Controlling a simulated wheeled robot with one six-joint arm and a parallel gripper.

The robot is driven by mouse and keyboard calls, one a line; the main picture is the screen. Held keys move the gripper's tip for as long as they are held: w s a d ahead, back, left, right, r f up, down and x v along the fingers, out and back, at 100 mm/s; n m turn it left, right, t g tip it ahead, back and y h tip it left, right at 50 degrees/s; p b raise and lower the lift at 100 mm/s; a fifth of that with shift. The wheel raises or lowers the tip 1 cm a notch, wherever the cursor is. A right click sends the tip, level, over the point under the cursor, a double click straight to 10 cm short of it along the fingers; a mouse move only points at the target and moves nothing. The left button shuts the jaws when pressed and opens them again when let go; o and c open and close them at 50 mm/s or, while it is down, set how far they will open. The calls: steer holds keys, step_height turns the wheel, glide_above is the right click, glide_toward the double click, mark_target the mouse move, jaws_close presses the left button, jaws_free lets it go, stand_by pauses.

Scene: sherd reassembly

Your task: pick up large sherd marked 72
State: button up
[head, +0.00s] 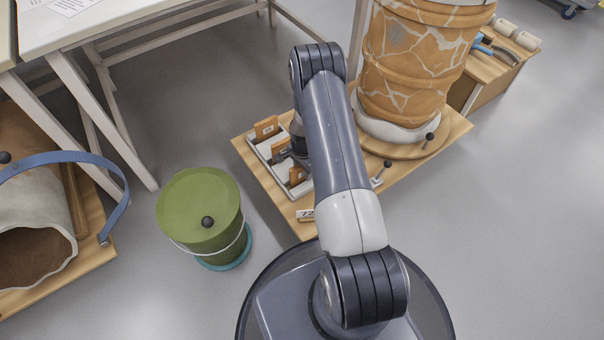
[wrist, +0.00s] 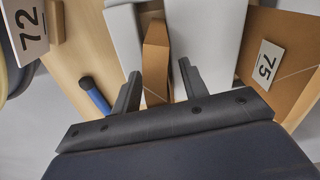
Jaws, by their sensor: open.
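My gripper (wrist: 159,68) is open in the wrist view, with a finger on each side of an upright brown sherd (wrist: 156,48). No number shows on this sherd, so I cannot tell its mark. The sherd stands in a white rack (wrist: 125,32). A card reading 72 (wrist: 29,22) is at the top left of the wrist view, apart from the fingers. In the head view the 72 card (head: 306,213) is at the front edge of the wooden board. My gripper (head: 287,156) is partly hidden there, low at the rack.
A sherd labelled 75 (wrist: 268,58) is right of the gripper. A blue-handled tool (wrist: 96,95) lies left of it. In the head view, a large cracked jar (head: 412,65) stands behind my arm. A green lidded bucket (head: 200,205) stands on the floor at left.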

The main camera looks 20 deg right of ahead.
steer(key=shift+c, duration=0.5)
jaws_close()
